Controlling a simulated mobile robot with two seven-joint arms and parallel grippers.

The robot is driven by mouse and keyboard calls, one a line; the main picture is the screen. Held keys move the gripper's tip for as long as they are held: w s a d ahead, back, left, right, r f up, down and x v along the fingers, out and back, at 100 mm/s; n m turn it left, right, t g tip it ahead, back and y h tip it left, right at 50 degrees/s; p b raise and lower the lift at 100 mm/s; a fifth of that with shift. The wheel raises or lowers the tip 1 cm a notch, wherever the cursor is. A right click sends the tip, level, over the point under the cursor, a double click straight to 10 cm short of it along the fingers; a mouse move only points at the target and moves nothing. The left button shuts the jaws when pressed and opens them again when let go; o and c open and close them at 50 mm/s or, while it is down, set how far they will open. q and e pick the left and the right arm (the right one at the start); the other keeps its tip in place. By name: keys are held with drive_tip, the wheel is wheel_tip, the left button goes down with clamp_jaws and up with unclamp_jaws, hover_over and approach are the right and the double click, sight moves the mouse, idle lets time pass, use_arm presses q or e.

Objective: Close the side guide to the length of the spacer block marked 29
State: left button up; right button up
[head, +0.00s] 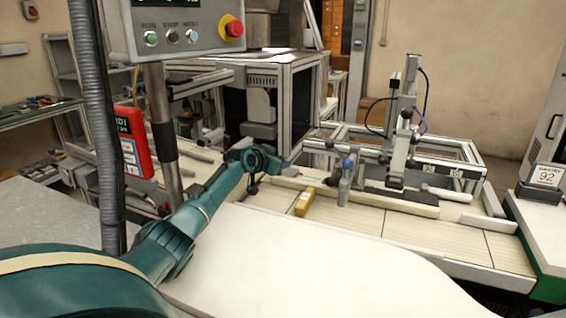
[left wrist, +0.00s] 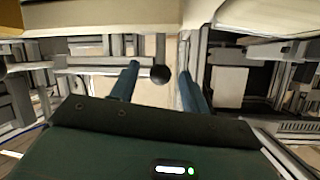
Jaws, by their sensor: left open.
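A yellow block (head: 303,203) with a pale label lies on the light conveyor bed, right of my left gripper; its marking is too small to read. A long pale rail (head: 385,203) runs along the bed behind it; I cannot tell if this is the side guide. My left gripper (head: 273,163) is open above the left part of the bed. In the left wrist view, its two fingers (left wrist: 159,68) stand apart with a black ball knob (left wrist: 160,74) showing between them; contact cannot be told. My right gripper is not in view.
A control panel with a red button (head: 231,27) hangs on a post at upper left, with a red handheld device (head: 133,142) below. The bed's right part (head: 450,240) is clear.

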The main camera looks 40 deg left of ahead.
use_arm(q)
drive_tip(key=shift+s+r, duration=0.1)
clamp_jaws()
idle(0.4)
